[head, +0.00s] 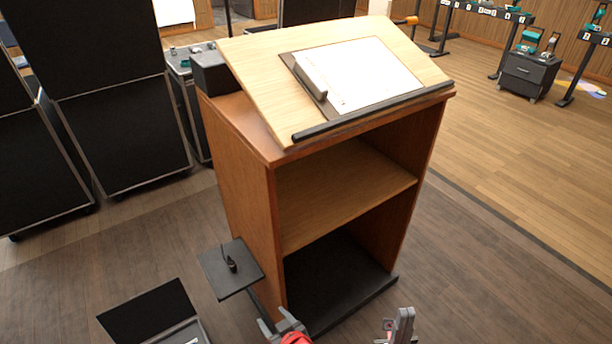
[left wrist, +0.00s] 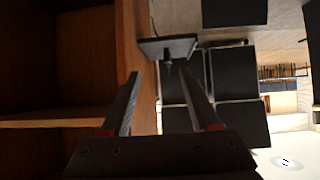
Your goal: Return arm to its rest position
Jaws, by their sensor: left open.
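My left gripper (head: 284,326) is at the bottom edge of the head view, in front of the wooden lectern (head: 243,195), with only its tip end showing. In the left wrist view my left gripper (left wrist: 160,74) has its two fingers apart with nothing between them. The lectern's wooden side stands close to the left finger in that view. My right gripper (head: 399,326) shows only in part at the bottom of the head view, right of the left one; its jaw state is unclear.
A small dark side shelf (head: 218,279) with a small black object (head: 230,262) juts from the lectern's left side; the shelf also shows in the left wrist view (left wrist: 178,46). An open black case (head: 150,312) lies at lower left.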

